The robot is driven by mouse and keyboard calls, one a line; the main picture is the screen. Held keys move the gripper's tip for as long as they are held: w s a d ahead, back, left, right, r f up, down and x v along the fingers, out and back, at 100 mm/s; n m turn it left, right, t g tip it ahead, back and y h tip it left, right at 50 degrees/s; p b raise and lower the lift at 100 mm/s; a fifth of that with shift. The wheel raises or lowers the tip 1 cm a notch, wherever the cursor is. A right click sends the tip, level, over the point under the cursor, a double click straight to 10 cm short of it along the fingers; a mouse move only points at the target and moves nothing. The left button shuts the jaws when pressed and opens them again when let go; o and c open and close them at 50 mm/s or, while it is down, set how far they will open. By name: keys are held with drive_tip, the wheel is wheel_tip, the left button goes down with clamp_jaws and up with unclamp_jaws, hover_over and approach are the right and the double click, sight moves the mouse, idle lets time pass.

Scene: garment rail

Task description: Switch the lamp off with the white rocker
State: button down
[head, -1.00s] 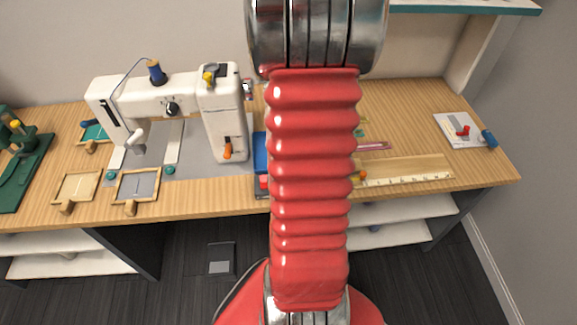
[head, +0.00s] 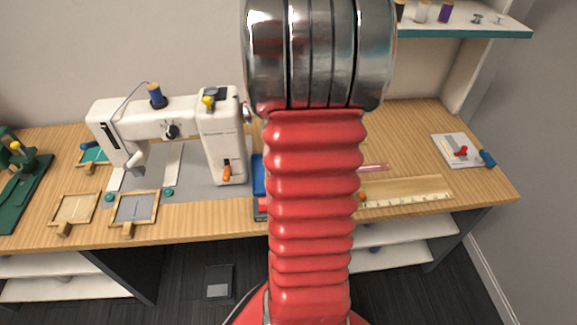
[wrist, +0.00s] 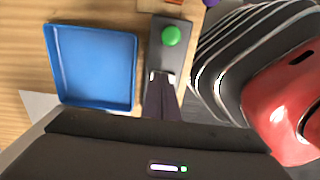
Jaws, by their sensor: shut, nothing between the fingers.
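My gripper (wrist: 163,80) shows in the wrist view, its dark fingers shut and empty. The fingertips are over the near part of a dark grey box (wrist: 183,55) with a round green button (wrist: 171,36). Small white patches show at the fingertips; I cannot tell whether they belong to the white rocker or to the fingers, nor whether there is contact. I cannot make out the lamp or its state. A white sewing machine (head: 222,135) stands on the table in the head view, left of my arm. My arm hides the gripper there.
A blue tray (wrist: 95,108) lies left of the box in the wrist view. In the head view, a long ruler (head: 405,196) lies right of my arm, and a white plate with a red knob (head: 461,151) is at far right. Small frames (head: 75,208) lie at front left.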

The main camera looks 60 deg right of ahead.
wheel_tip(320, 180, up, 13)
drive_tip(key=w+d, duration=0.1)
drive_tip(key=shift+w+d, duration=0.15)
drive_tip(key=shift+d, duration=0.15)
drive_tip(key=shift+f, duration=0.15)
idle(0.5)
drive_tip(key=w+a+r+m+t, duration=0.1)
drive_tip(key=a+r+m+t, duration=0.2)
drive_tip(key=a, duration=1.3)
drive_tip(key=w+a+r+m+t, duration=0.1)
drive_tip(key=a+r+m, duration=0.4)
drive_tip(key=a, duration=1.1)
drive_tip(key=shift+w+a+r+t, duration=0.15)
drive_tip(key=shift+w+r+t, duration=0.05)
drive_tip(key=shift+r+t, duration=0.7)
